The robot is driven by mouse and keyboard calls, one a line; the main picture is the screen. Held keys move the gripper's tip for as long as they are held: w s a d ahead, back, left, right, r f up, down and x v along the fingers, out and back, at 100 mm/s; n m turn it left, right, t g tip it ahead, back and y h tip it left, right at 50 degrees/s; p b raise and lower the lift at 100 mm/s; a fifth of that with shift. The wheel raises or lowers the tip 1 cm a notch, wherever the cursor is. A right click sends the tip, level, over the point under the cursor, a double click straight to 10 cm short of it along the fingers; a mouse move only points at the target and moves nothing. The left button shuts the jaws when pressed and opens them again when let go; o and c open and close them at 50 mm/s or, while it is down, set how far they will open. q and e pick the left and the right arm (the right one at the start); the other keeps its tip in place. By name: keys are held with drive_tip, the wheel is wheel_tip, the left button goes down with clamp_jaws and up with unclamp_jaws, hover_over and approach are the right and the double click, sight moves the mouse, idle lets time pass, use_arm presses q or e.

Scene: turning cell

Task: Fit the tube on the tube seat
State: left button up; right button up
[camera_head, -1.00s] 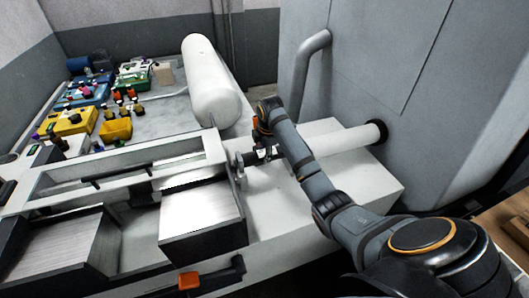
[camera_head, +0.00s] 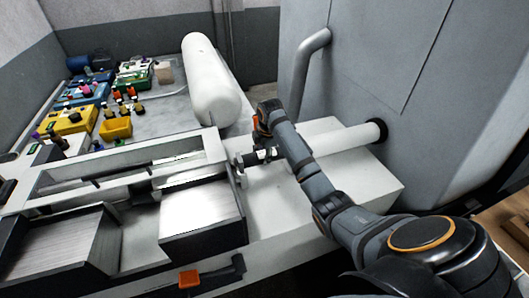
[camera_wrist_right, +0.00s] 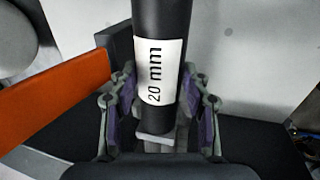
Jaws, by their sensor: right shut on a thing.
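A black tube (camera_wrist_right: 162,20) with a white label reading "20 mm" fills the upper middle of the right wrist view. My right gripper (camera_wrist_right: 160,125) is shut on the tube, with a finger on each side of its near end. In the head view my right gripper (camera_head: 262,154) is beside the right end of the machine bed, holding the small dark tube (camera_head: 249,159) roughly level. A grey plate (camera_head: 238,173) stands close by at the bed's end. I cannot clearly make out the tube seat or whether the tube touches it. My left gripper is out of view.
A large white cylinder (camera_head: 213,85) lies behind the gripper. A white pipe (camera_head: 350,138) runs into the grey cabinet (camera_head: 400,60) at right. Yellow, blue and green bins with parts stand at far left.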

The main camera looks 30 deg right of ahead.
drive_tip(key=shift+f, duration=0.75)
idle(1.1)
drive_tip(key=o, duration=1.5)
drive_tip(key=shift+o, duration=0.7)
drive_tip(key=o, duration=0.4)
drive_tip(key=shift+w+d+r+v, duration=0.1)
drive_tip(key=shift+w+v, duration=0.2)
drive_tip(key=shift+v, duration=1)
drive_tip(key=shift+w+d+r+v, duration=0.1)
drive_tip(key=shift+w+v, duration=0.2)
drive_tip(key=shift+v, duration=1)
drive_tip(key=shift+w+v, duration=0.3)
drive_tip(key=shift+v, duration=1)
